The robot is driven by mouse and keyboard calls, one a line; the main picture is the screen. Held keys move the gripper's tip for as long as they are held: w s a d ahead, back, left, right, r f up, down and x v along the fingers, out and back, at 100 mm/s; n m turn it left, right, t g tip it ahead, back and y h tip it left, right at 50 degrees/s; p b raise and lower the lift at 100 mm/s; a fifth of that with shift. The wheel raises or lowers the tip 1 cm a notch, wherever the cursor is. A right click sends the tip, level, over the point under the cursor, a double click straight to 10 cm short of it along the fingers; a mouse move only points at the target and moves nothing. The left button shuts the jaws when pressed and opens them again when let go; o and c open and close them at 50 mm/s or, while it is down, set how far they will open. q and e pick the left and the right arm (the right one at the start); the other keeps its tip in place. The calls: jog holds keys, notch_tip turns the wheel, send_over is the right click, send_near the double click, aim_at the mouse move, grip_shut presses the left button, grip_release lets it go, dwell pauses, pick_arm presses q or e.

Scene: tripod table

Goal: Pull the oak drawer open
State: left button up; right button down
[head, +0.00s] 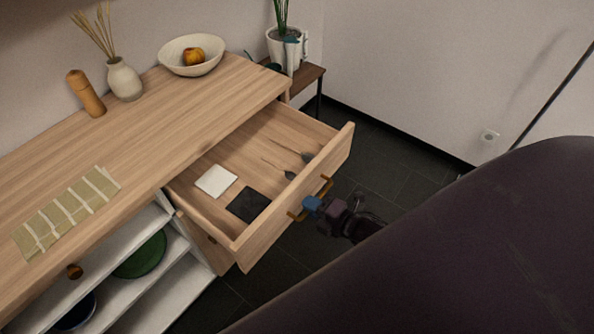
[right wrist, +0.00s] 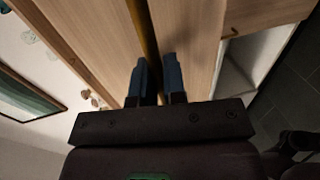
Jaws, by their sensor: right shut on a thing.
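The oak drawer (head: 292,200) stands pulled out of the wooden cabinet, its inside showing in the head view. A white square (head: 216,181), a black square (head: 249,205) and two dark utensils (head: 290,174) lie in it. A brass bar handle (head: 326,186) is on its front. My right gripper (head: 312,205) is at the handle, with blue fingertips. In the right wrist view, the two blue fingers (right wrist: 159,80) are on either side of the brass bar (right wrist: 144,40), shut on it. My left gripper is not in view.
The cabinet top (head: 200,110) holds a bowl (head: 207,64) with a fruit, a vase (head: 125,80), a wooden mill (head: 86,93) and a green striped mat (head: 66,213). Open shelves (head: 170,290) are below. A potted plant (head: 284,45) stands behind. Dark floor (head: 390,180) is free beyond the drawer.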

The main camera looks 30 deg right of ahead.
jog(key=shift+f+v, duration=0.25)
jog(key=shift+v, duration=0.85)
jog(key=c, duration=1.2)
grip_release()
jog(key=shift+s+d, duration=0.1)
jog(key=shift+s, duration=0.05)
jog(key=p+v, duration=0.1)
jog(key=v, duration=0.9)
jog(key=shift+s, duration=0.25)
